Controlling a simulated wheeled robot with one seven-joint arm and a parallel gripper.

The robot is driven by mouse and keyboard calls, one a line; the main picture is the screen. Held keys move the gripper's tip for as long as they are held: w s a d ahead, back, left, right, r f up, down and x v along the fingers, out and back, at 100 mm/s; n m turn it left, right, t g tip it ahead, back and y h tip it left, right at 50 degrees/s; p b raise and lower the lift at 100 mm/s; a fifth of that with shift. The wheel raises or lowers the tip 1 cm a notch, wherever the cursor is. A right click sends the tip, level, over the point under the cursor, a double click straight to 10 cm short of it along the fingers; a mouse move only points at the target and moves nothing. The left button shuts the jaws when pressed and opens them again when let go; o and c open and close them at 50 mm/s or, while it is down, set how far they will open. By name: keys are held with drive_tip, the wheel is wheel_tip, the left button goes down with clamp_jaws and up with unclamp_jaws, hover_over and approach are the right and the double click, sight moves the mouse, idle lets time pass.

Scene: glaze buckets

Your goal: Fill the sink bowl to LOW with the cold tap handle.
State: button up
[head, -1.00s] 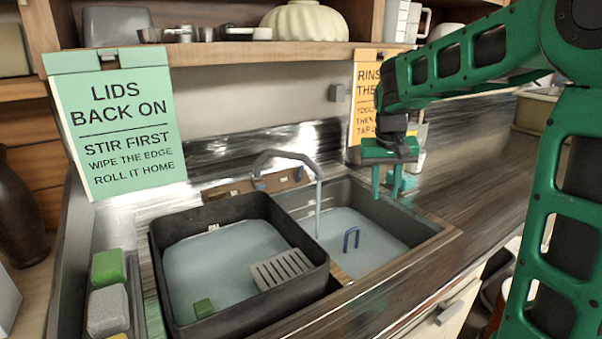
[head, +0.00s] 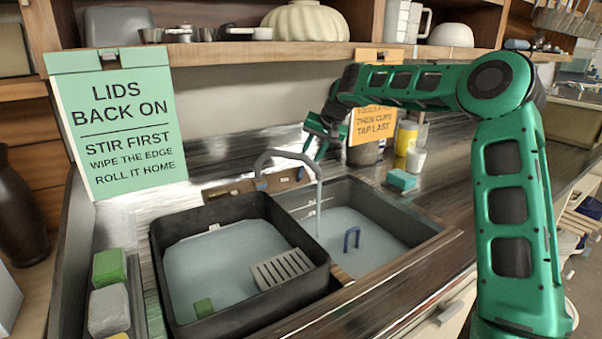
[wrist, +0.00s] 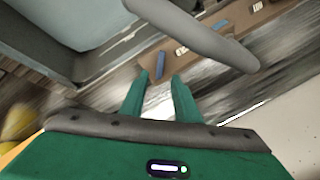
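The sink bowl (head: 385,236), at right of the sink, holds pale water with a blue U-shaped piece (head: 351,238) standing in it. The grey tap (head: 284,154) arches over it, and a thin pale line like a water stream runs down from its spout. Behind the tap is a brown panel (head: 236,190) with a small blue handle (head: 299,174). In the wrist view a blue handle (wrist: 160,66) stands between and just beyond my fingertips. My gripper (wrist: 160,77) is open, with a gap between the fingers; contact cannot be told. I cannot read the level marks.
A black tub (head: 240,318) with water, a grey rack (head: 282,269) and a green block fills the left side. The tap spout (wrist: 195,32) passes close ahead of my gripper. A teal sponge (head: 402,180) and cups stand right of the sink.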

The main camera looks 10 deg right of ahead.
sight(302, 170)
drive_tip(key=x, duration=0.8)
drive_tip(key=shift+f, duration=0.1)
drive_tip(key=shift+c, duration=0.6)
clamp_jaws()
drive_tip(key=shift+a, duration=0.2)
drive_tip(key=shift+d, duration=0.15)
